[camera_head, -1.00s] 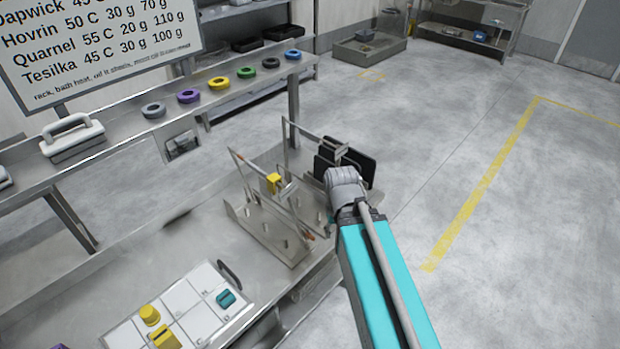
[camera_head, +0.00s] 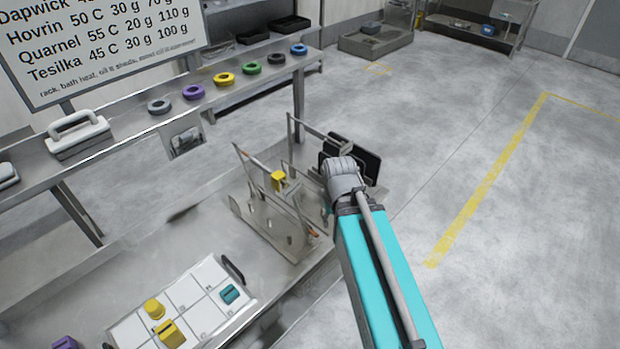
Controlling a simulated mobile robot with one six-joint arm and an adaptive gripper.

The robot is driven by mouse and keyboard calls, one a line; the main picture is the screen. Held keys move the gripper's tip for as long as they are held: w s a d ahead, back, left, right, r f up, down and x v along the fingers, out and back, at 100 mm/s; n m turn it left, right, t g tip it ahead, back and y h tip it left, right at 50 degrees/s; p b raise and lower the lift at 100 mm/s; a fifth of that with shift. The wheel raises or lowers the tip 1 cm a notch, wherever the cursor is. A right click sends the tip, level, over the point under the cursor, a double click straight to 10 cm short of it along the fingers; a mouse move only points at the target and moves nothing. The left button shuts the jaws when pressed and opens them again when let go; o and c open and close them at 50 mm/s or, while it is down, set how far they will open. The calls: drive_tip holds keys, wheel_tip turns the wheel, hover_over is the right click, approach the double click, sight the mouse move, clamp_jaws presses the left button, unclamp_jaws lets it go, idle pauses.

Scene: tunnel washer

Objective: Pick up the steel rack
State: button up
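A steel rack (camera_head: 268,228) stands on the steel bench left of my arm. It has a thin upright frame with a slanted top bar, orange-brown near its ends, and a yellow piece (camera_head: 279,179) on the bar. A second thin steel frame (camera_head: 320,133) stands just behind it, partly hidden by my arm. My turquoise arm reaches in from the lower right, and its grey wrist joint is right of the rack. I cannot make out my gripper's fingers, so contact with the rack cannot be told.
Dark plates (camera_head: 365,163) stand behind my wrist. A white tray (camera_head: 205,313) with yellow and teal pieces lies on the bench front. Coloured rings (camera_head: 222,79) and a white-handled block (camera_head: 76,133) sit on the raised shelf. Open floor (camera_head: 530,220) lies to the right.

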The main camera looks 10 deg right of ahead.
wheel_tip(320, 180, up, 15)
drive_tip(key=w+p, duration=0.2)
drive_tip(key=p, duration=1.2)
wheel_tip(320, 180, up, 9)
drive_tip(key=n+p, duration=0.7)
drive_tip(key=p, duration=0.2)
hover_over(314, 131)
drive_tip(key=shift+w+f, duration=0.1)
drive_tip(key=shift+w, duration=0.1)
drive_tip(key=shift+f, duration=0.1)
wheel_tip(314, 131, down, 8)
drive_tip(key=b, duration=0.9)
drive_tip(key=shift+f, duration=0.25)
drive_tip(key=shift+f, duration=0.1)
drive_tip(key=shift+w+f+b, duration=0.15)
drive_tip(key=shift+f+b, duration=2.35)
drive_tip(key=shift+b, duration=0.05)
